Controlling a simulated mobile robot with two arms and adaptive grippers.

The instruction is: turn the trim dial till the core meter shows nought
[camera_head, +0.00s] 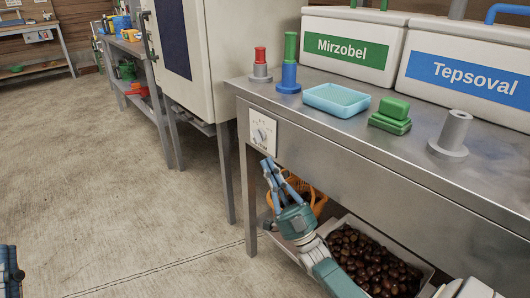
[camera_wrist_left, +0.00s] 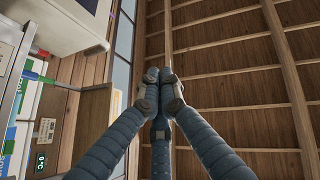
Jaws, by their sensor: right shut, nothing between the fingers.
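The trim dial (camera_head: 262,135) is a small round knob on a white plate with marks around it, fixed to the left end of the steel bench front. My right gripper (camera_head: 270,164) is shut and empty, its blue fingertips just below the plate; I cannot tell whether they touch it. My left gripper shows only in part at the lower left edge of the head view (camera_head: 10,270). In the left wrist view (camera_wrist_left: 158,76) its fingers meet with nothing seen between them. A small dark display (camera_wrist_left: 41,162) there seems to read "0°C"; I cannot tell whether it is the core meter.
The steel bench (camera_head: 345,125) carries a blue tray (camera_head: 336,100), coloured fittings and white tubs labelled Mirzobel (camera_head: 345,47) and Tepsoval (camera_head: 470,75). Below are an orange basket (camera_head: 316,200) and a crate of chestnuts (camera_head: 425,268). A pale cabinet (camera_head: 215,60) stands left; floor is free there.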

